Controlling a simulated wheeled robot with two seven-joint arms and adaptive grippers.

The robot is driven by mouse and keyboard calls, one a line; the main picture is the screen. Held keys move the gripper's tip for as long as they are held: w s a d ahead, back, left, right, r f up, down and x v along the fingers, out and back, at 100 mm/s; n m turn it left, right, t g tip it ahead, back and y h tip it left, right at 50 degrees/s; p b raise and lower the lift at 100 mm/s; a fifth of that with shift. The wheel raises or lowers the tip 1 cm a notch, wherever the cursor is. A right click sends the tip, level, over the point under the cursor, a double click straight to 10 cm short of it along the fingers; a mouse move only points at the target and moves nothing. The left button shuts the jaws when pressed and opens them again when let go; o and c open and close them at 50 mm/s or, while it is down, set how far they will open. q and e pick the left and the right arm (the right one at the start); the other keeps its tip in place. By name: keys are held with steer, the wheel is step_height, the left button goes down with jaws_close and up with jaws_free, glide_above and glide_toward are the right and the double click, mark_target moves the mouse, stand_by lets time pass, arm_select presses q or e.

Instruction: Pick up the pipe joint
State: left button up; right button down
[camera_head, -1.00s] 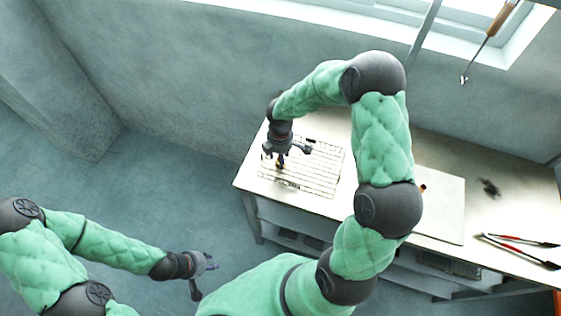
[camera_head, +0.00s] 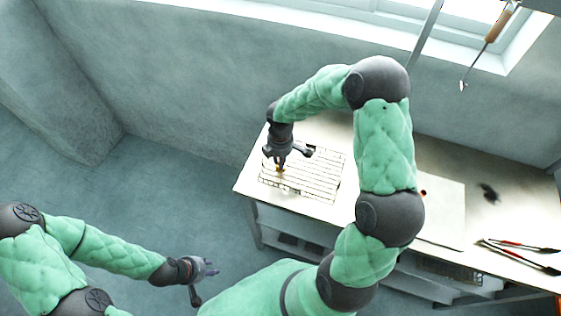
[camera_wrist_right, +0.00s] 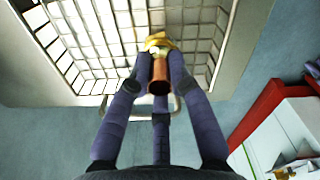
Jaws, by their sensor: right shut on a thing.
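The pipe joint (camera_wrist_right: 158,76) is a short copper-coloured tube with a yellow part at its far end, seen in the right wrist view. My right gripper (camera_wrist_right: 157,68) is shut on it, with dark fingers on both sides. I cannot tell whether the joint touches the mesh. My left gripper (camera_head: 204,278) is open and empty, low over the floor, away from the table.
The mesh lies on a pale table (camera_head: 246,180) against the wall. A pale board (camera_head: 445,205) and red-handled tongs (camera_head: 520,252) lie further right. A wooden-handled tool (camera_head: 497,25) hangs by the window. My right arm crosses above the table.

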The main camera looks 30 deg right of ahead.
steer(key=s+a+r+p, duration=0.1)
steer(key=s+r, duration=1)
steer(key=s, duration=0.3)
steer(key=shift+a+r, duration=0.15)
steer(key=shift+r, duration=0.15)
